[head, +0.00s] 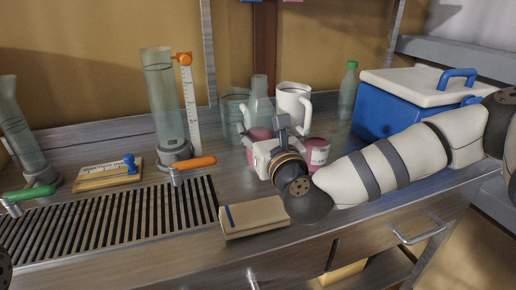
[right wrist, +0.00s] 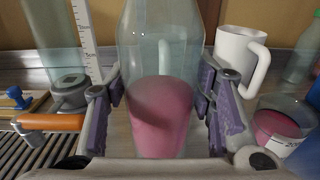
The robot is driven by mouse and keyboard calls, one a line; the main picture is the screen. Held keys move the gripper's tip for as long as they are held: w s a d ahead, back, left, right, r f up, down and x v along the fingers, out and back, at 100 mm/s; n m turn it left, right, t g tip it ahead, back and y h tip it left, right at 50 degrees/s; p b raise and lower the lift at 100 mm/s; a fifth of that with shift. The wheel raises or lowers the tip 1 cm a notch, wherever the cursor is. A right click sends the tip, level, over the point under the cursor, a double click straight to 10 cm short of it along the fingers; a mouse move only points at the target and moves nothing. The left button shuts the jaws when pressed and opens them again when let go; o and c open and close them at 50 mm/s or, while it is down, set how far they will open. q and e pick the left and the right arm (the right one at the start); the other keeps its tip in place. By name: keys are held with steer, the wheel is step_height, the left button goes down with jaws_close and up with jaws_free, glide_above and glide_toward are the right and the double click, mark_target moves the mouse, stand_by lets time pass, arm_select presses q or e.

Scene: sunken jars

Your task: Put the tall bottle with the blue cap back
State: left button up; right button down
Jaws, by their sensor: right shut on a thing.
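My right gripper (head: 262,140) is shut on a clear bottle (head: 259,98) with pink liquid in its lower part. In the right wrist view the bottle (right wrist: 160,115) stands upright between the purple-padded fingers of the gripper (right wrist: 163,100); its top is out of frame. I see no blue cap on it in the head view. A green-capped bottle (head: 347,95) stands at the back, left of the blue cooler. I cannot make out a blue-capped bottle in either view. My left gripper is not in view.
A white mug (head: 293,104), a glass beaker (head: 235,104) and a pink-filled jar (head: 319,152) crowd around the held bottle. A tall glass cylinder (head: 160,95) with an orange-handled valve stands left. A blue cooler (head: 390,110) is right; a tan block (head: 254,217) lies at the front.

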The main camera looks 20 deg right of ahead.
steer(key=shift+w+d+f, duration=0.2)
steer(key=shift+w+f, duration=0.45)
steer(key=shift+f, duration=0.1)
steer(key=f, duration=0.3)
steer(key=shift+w+f+b, duration=0.3)
steer(key=shift+f, duration=0.05)
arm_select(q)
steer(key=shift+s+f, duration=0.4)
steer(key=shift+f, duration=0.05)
arm_select(e)
steer(key=shift+f, duration=0.2)
steer(key=c, duration=0.7)
jaws_free()
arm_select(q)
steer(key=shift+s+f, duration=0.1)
